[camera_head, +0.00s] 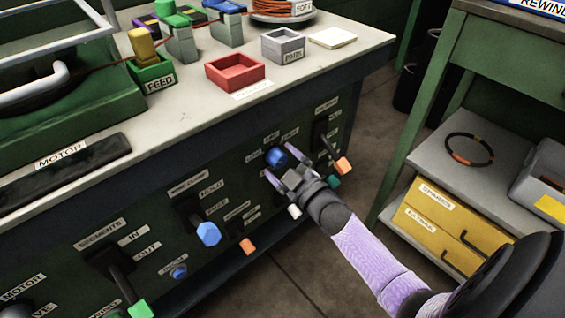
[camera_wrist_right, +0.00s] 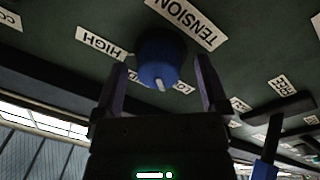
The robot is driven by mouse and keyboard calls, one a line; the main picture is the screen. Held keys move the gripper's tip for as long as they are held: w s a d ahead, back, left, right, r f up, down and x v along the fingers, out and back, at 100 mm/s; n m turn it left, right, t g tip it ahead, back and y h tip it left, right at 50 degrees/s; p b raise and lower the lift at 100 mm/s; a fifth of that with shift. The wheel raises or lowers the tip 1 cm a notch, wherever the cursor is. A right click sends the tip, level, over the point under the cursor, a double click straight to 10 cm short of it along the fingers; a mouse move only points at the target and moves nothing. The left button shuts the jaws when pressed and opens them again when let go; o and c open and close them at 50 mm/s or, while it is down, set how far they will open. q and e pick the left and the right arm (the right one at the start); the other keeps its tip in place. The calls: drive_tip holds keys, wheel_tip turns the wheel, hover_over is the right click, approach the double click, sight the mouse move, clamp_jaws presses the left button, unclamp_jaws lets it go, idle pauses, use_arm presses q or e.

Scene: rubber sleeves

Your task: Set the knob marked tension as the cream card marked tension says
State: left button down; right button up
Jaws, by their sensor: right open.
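The blue tension knob (camera_head: 276,157) is on the dark green front panel of the bench. In the right wrist view the knob (camera_wrist_right: 158,60) has a white pointer mark at its lower edge, near a label (camera_wrist_right: 181,87) I cannot read. The TENSION label (camera_wrist_right: 185,20) and HIGH label (camera_wrist_right: 101,43) appear upside down beside it. My right gripper (camera_head: 282,166) is open, its fingers either side of the knob's face; I cannot tell whether they touch it. A cream card (camera_head: 333,38) lies on the bench top; its writing is unreadable. My left gripper is out of view.
Other controls crowd the panel: a blue-handled lever (camera_head: 208,233), a green-handled lever (camera_head: 140,309) and an orange handle (camera_head: 343,165). A red tray (camera_head: 235,71) and grey PARK tray (camera_head: 283,46) sit on the bench. A shelf unit (camera_head: 440,150) stands at right.

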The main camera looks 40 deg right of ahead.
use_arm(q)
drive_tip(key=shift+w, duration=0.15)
use_arm(e)
drive_tip(key=shift+s, duration=0.35)
use_arm(q)
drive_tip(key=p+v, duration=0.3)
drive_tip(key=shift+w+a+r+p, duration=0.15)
drive_tip(key=shift+p, duration=0.15)
use_arm(e)
drive_tip(key=s, duration=0.9)
drive_tip(key=shift+s+d+f, duration=0.15)
drive_tip(key=shift+f, duration=0.15)
